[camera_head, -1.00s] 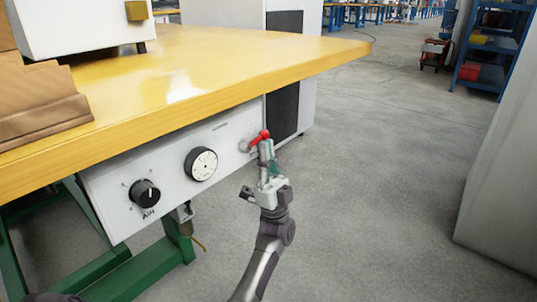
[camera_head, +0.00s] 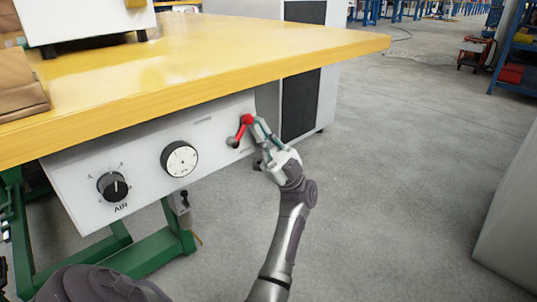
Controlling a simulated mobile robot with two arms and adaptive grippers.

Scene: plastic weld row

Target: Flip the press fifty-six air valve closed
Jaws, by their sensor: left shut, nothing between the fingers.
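The air valve is a short red lever (camera_head: 242,128) on a grey fitting near the right end of the white panel (camera_head: 140,185), under the yellow tabletop. The lever points up and slightly right from its pivot. My left gripper (camera_head: 256,123) is shut and empty, its fingertips at the upper right of the lever's red end. They look very close to it; I cannot tell whether they touch. My right gripper is not in view.
The panel also carries a round white gauge (camera_head: 180,159) and a black AIR knob (camera_head: 113,187). The yellow tabletop (camera_head: 240,65) overhangs the panel from above. A green frame (camera_head: 150,250) stands below.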

